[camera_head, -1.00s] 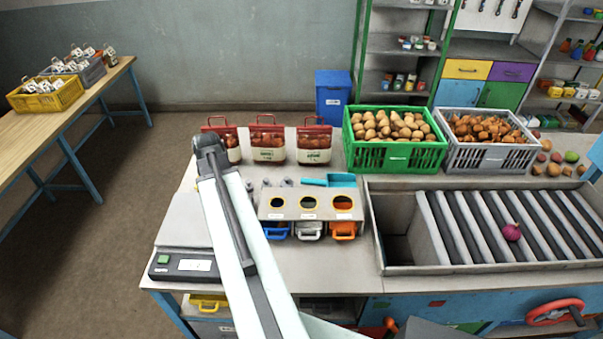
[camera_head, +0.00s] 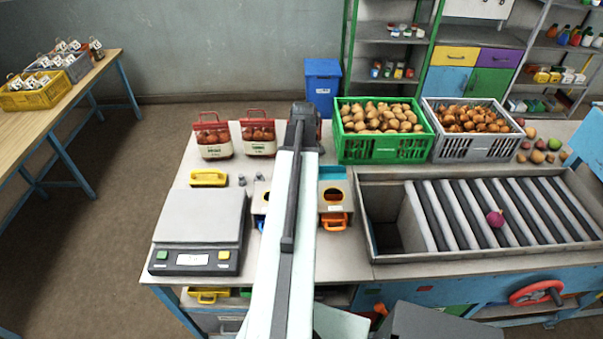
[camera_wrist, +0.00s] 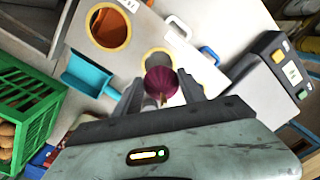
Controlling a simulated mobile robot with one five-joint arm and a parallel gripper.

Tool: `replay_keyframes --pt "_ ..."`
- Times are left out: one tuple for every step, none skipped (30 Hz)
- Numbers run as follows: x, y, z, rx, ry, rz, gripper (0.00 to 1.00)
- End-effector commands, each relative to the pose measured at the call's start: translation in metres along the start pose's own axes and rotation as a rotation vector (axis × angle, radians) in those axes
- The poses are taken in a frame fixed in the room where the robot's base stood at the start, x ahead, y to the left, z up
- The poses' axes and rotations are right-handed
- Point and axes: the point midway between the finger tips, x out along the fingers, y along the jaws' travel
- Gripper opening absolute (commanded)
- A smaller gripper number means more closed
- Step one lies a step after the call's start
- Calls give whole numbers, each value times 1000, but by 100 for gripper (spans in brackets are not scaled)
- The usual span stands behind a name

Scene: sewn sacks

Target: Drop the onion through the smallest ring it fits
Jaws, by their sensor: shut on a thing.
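My gripper (camera_wrist: 162,92) is shut on a purple-red onion (camera_wrist: 161,80) in the wrist view. The ring stand (camera_wrist: 128,66) lies below it, a pale box with yellow-rimmed round holes. The onion overlaps the middle ring (camera_wrist: 157,52) in that view; its height above it is hard to judge. The largest ring (camera_wrist: 109,28), over an orange bin, is clear of the onion. In the head view my arm covers the stand's middle; the right ring (camera_head: 334,195) shows, and the left ring (camera_head: 265,196) only partly. The held onion is hidden there.
A teal scoop (camera_wrist: 86,74) lies beside the stand. The scale (camera_head: 196,235) stands left, the green potato crate (camera_head: 385,151) behind right. Another purple-red onion (camera_head: 495,218) sits on the rollers (camera_head: 462,215). Jars (camera_head: 213,140) stand at the back.

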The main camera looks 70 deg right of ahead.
Motion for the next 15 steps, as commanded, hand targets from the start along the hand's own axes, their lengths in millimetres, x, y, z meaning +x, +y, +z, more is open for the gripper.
replay_keyframes --pt "5 0 0 0 0 0 0" --pt "7 0 0 -1 0 0 0" --pt "10 0 0 -1 0 0 0" --pt "13 0 0 -1 0 0 0" --pt "16 0 0 -1 0 0 0" --pt "20 0 -1 -1 0 0 0" --pt "23 0 -1 -1 0 0 0" --pt "27 1 -1 -1 0 0 0" --pt "32 1 -1 -2 0 0 0" --pt "35 1 -1 -2 0 0 0" --pt "39 1 -1 -2 0 0 0" --pt "44 1 -1 -2 0 0 0" --pt "47 1 -1 -2 0 0 0" --pt "51 1 -1 -2 0 0 0" --pt "55 2 -1 -2 0 0 0"
